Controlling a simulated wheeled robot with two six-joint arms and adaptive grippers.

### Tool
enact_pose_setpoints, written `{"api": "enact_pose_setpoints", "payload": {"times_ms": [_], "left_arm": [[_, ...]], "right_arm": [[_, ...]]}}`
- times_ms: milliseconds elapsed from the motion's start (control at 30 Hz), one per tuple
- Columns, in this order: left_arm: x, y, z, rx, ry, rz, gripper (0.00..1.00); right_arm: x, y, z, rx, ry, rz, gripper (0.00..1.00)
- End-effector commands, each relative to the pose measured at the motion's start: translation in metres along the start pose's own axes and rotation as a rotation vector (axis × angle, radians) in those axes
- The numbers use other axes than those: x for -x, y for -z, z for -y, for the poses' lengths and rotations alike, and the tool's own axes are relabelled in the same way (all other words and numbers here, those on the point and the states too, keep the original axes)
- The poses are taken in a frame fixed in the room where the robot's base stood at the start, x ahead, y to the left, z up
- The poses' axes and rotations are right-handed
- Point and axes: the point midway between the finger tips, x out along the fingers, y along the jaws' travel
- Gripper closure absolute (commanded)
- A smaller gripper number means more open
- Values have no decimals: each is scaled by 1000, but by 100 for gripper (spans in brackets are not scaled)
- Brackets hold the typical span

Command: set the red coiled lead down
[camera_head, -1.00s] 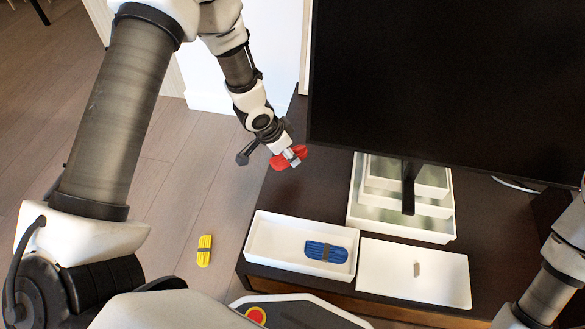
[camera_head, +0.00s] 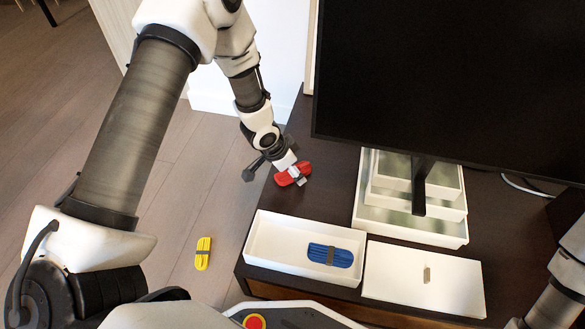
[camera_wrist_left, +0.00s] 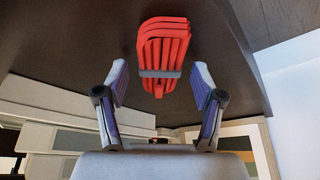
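The red coiled lead (camera_head: 289,178), with a grey band around its middle, is at the dark desk's left part, behind the white tray. In the left wrist view the lead (camera_wrist_left: 163,50) shows against the dark desktop. My left gripper (camera_head: 296,178) is at the lead. In the wrist view its two fingers (camera_wrist_left: 160,86) stand apart on either side of the lead, with a visible gap at each side. I cannot tell for sure whether the lead touches the desktop. My right arm shows at the right edge; its gripper is out of view.
A white open tray (camera_head: 259,262) holds a blue coiled lead (camera_head: 330,255). A white lidded box (camera_head: 398,282) is beside it. White stacked trays (camera_head: 375,222) stand under a large monitor (camera_head: 450,90). A yellow coiled lead (camera_head: 203,253) lies on the wooden floor. Desktop around the red lead is clear.

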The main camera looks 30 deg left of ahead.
Motion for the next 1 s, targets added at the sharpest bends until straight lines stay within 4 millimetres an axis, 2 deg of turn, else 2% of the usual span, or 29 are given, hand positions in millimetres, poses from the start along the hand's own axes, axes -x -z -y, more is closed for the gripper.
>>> {"api": "enact_pose_setpoints", "payload": {"times_ms": [167,233,500,667,800,1000], "left_arm": [[4,2,0,0,0,-1,32],[15,3,0,1,0,0,32],[86,5,0,5,-1,-2,32],[116,4,0,4,0,-1,32],[124,2,0,1,-1,0,32],[123,1,0,0,0,0,32]], "right_arm": [[1,0,0,0,0,0,60],[9,0,0,1,0,1,60],[48,-2,1,8,1,5,60],[66,-2,1,8,1,6,60],[69,-2,1,8,1,6,60],[67,-2,1,8,1,6,60]]}}
